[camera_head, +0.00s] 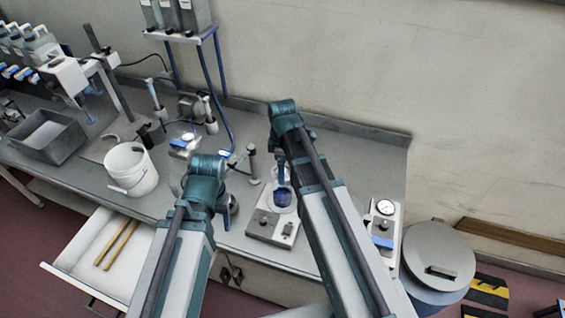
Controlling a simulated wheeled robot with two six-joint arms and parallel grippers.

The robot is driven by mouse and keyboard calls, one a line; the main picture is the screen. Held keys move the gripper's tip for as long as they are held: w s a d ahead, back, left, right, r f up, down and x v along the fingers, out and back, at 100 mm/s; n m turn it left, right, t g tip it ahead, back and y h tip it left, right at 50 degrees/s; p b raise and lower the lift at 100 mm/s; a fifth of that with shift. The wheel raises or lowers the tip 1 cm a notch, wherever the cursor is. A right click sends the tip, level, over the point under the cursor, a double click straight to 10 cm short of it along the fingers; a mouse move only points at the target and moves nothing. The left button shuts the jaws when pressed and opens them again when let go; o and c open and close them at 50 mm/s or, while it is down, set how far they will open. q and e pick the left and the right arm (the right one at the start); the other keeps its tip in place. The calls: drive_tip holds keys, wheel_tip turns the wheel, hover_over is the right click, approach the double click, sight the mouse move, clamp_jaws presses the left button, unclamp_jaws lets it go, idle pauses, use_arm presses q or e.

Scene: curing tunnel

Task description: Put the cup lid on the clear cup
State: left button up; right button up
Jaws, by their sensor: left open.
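I cannot make out the cup lid. My left gripper (231,203) is small and partly hidden by my left arm. It is open, over the bench to the left of the unit.
A white bucket (131,168) and a grey tray (48,137) stand on the bench at left. An open drawer (95,245) juts out in front. A dial gauge unit (384,222) stands at right, beside a lidded grey drum (438,268). A blue-legged stand (205,65) rises at the back.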

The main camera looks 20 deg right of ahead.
wheel_tip(320, 180, down, 6)
drive_tip(key=b, duration=0.6)
drive_tip(key=shift+f, duration=0.2)
drive_tip(key=shift+f+b, duration=0.55)
drive_tip(key=shift+b, duration=0.15)
idle(1.5)
idle(0.4)
drive_tip(key=o, duration=1)
drive_tip(key=shift+r, duration=0.1)
drive_tip(key=shift+r+p, duration=3.5)
drive_tip(key=shift+p, duration=0.05)
